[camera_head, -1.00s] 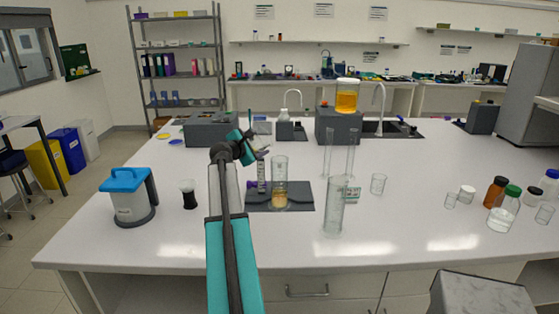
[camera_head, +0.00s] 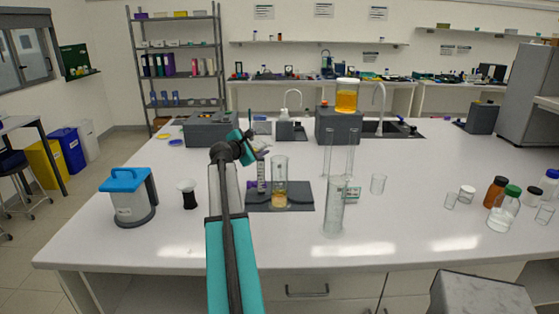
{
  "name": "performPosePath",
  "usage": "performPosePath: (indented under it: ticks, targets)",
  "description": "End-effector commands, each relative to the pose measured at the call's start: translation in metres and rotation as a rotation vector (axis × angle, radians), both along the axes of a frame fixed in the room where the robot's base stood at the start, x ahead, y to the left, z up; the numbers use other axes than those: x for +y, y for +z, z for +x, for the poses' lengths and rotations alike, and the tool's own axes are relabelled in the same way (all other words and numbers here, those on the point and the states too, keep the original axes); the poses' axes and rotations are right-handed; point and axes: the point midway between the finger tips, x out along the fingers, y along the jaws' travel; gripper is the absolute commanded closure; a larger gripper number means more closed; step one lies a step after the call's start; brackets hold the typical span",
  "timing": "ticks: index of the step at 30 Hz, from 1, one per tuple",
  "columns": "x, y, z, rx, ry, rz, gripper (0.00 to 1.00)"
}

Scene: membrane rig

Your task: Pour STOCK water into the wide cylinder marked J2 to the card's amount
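A wide clear cylinder (camera_head: 279,172) stands upright on a dark grey mat (camera_head: 304,200), with amber liquid in its lower part. A narrow graduated cylinder (camera_head: 261,180) stands just left of it. My gripper (camera_head: 262,154) is just above or behind the narrow cylinder's top; its fingers are small and partly hidden by my arm, so I cannot tell whether it holds anything. A tall clear cylinder (camera_head: 335,208) stands in front and to the right. A blue-lidded jug (camera_head: 130,198) stands at the left. The J2 and STOCK marks and the card's amount are not readable.
A small black and white stand (camera_head: 188,195) is right of the jug. An amber-filled vessel (camera_head: 347,96) sits on a grey box (camera_head: 338,127) behind. The table's front left is clear.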

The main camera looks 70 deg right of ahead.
Motion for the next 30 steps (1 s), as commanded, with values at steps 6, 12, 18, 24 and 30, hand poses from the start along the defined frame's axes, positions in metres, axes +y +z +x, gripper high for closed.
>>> performPosePath:
  ticks: [6, 12, 18, 24, 30]
  targets:
    - [0.000, 0.000, 0.000, 0.005, 0.000, -0.002, 0.71]
    - [0.000, -0.003, 0.000, 0.048, 0.000, -0.007, 0.71]
    - [0.000, -0.011, 0.000, 0.145, 0.000, -0.019, 0.71]
    - [0.000, -0.011, 0.005, 0.275, 0.001, -0.036, 0.71]
    - [0.001, -0.013, 0.015, 0.414, 0.001, -0.054, 0.71]
